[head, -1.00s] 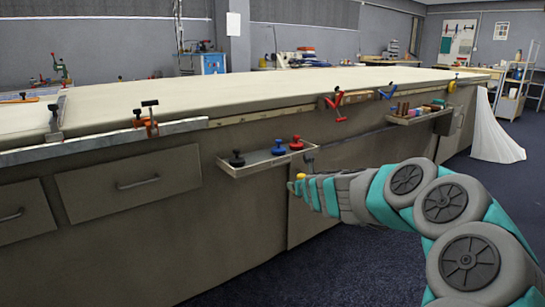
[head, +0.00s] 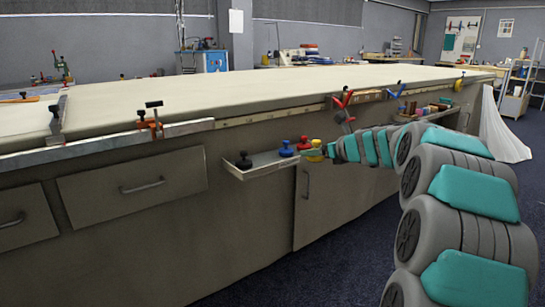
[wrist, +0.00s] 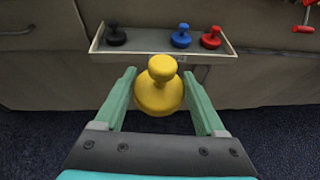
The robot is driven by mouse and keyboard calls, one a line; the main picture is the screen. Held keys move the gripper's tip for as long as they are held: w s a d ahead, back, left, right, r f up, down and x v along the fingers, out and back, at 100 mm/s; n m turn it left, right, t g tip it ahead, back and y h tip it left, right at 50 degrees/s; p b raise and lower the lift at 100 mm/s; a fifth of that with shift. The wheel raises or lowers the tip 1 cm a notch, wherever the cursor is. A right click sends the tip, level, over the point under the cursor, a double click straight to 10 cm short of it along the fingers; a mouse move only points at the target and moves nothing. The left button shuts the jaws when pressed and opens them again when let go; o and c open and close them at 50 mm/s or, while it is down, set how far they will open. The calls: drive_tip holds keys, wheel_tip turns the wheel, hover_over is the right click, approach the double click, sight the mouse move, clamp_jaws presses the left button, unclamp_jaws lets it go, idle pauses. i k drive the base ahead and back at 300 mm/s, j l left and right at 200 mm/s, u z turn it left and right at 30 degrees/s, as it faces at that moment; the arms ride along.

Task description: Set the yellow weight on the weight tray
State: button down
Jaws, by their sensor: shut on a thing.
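The yellow weight (head: 316,148) is a knobbed, round-based piece, held roughly upright. My gripper (head: 330,151) is shut on it; in the wrist view the yellow weight (wrist: 160,88) sits between the two green fingers. The weight tray (head: 262,172) is a shallow shelf on the table's front side. In the head view the weight is at the tray's right end, about level with the red weight (head: 304,143). In the wrist view it is on the near side of the tray's front rim (wrist: 140,51). Whether it touches the tray is not clear.
A black weight (head: 244,160) stands at the tray's left and a blue weight (head: 285,149) beside the red one. The tray has a bare stretch (wrist: 148,42) between black and blue. A red-handled clamp (head: 344,100) hangs from the table edge (head: 260,115) above right.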

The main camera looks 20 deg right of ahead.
sight(266, 160)
drive_tip(key=i+j, duration=0.2)
drive_tip(key=i, duration=0.2)
drive_tip(key=i+j, duration=0.25)
drive_tip(key=i, duration=0.15)
